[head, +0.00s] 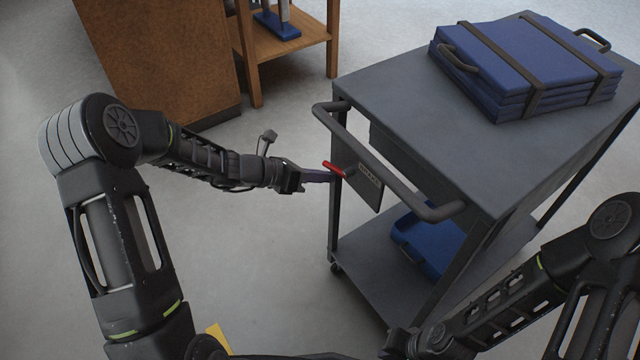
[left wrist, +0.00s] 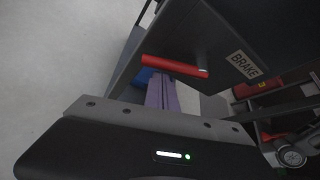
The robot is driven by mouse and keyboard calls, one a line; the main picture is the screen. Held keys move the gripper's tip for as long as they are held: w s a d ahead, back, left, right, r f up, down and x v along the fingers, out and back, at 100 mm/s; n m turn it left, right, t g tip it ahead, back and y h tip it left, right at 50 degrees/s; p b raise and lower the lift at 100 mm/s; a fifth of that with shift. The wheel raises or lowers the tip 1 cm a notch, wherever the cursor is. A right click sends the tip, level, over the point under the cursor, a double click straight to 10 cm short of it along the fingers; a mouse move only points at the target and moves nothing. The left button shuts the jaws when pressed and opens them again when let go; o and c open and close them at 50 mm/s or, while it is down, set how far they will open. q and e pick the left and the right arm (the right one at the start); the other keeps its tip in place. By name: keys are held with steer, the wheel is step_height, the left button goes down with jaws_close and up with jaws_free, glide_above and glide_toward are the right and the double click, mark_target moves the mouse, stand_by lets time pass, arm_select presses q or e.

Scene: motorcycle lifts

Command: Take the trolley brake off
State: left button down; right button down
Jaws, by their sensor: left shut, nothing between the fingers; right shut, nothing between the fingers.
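The grey trolley (head: 400,100) stands at the right, with a push handle (head: 385,160) on its near end. A red brake lever (head: 333,169) sticks out from a plate below the handle. In the left wrist view the red lever (left wrist: 175,66) lies beside a label reading BRAKE (left wrist: 244,64). My left gripper (head: 335,177) is shut and empty, its fingertips close to the lever. In the left wrist view its fingers (left wrist: 162,92) are just below the lever; I cannot tell if they touch. My right gripper (head: 400,345) is at the bottom edge, partly hidden.
Folded blue mats (head: 525,60) with dark straps lie on the trolley top. A blue tray (head: 425,240) sits on its lower shelf. A wooden cabinet (head: 160,60) and a wooden shelf stand (head: 285,45) are at the back left.

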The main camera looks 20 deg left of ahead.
arm_select(q)
steer(key=shift+r, duration=0.1)
steer(key=b, duration=0.1)
steer(key=r+m+y+b, duration=0.1)
steer(key=r+t+b, duration=0.1)
steer(key=shift+w+a+r+m+y, duration=0.2)
steer(key=shift+w+a+m+y, duration=0.1)
steer(key=shift+m, duration=0.1)
steer(key=shift+f, duration=0.1)
step_height(320, 180, down, 4)
steer(key=b, duration=0.3)
steer(key=p+v, duration=0.3)
steer(key=v, duration=0.7)
steer(key=shift+s, duration=0.5)
